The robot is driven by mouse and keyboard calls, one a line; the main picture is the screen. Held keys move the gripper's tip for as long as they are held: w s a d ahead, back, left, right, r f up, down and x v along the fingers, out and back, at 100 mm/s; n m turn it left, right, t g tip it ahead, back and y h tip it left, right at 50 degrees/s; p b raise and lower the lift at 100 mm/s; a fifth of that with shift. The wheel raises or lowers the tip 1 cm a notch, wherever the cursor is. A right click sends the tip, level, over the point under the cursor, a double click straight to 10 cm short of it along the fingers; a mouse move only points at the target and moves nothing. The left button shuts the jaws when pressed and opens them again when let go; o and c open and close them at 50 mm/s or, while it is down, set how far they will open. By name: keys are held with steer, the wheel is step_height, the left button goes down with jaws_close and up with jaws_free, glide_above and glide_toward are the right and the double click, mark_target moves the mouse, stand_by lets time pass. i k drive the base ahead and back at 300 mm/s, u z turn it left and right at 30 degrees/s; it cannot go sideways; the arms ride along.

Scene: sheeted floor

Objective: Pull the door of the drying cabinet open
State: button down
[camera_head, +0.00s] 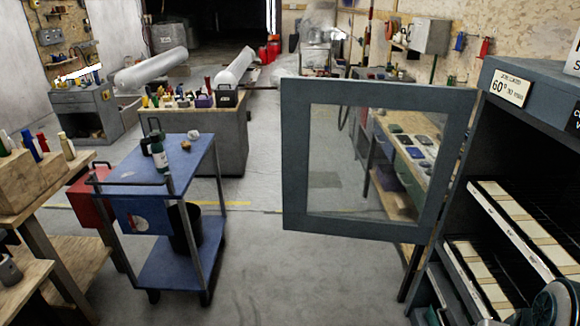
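The drying cabinet (522,88) stands at the right edge, dark grey-blue, with a label reading 60° on its top front. Its door (296,160), a grey-blue frame around a clear window, stands wide open, swung out to the left of the cabinet. Through the cabinet's opening I see pale slatted racks (515,222) on a dark inside. No handle shows clearly on the door. My gripper is not visible. A dark round part at the bottom right corner may belong to my arm; I cannot tell.
A blue cart (178,270) with a bottle (159,157) on it stands to the left of the door. Wooden benches (30,200) line the left edge. A workbench (225,140) stands behind. The floor (270,270) between cart and door is clear.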

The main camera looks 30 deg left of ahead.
mark_target(298, 93)
steer(key=u, duration=0.6)
steer(key=i, duration=0.3)
steer(key=u, duration=0.95)
steer(key=i, duration=2)
steer(key=z, duration=0.15)
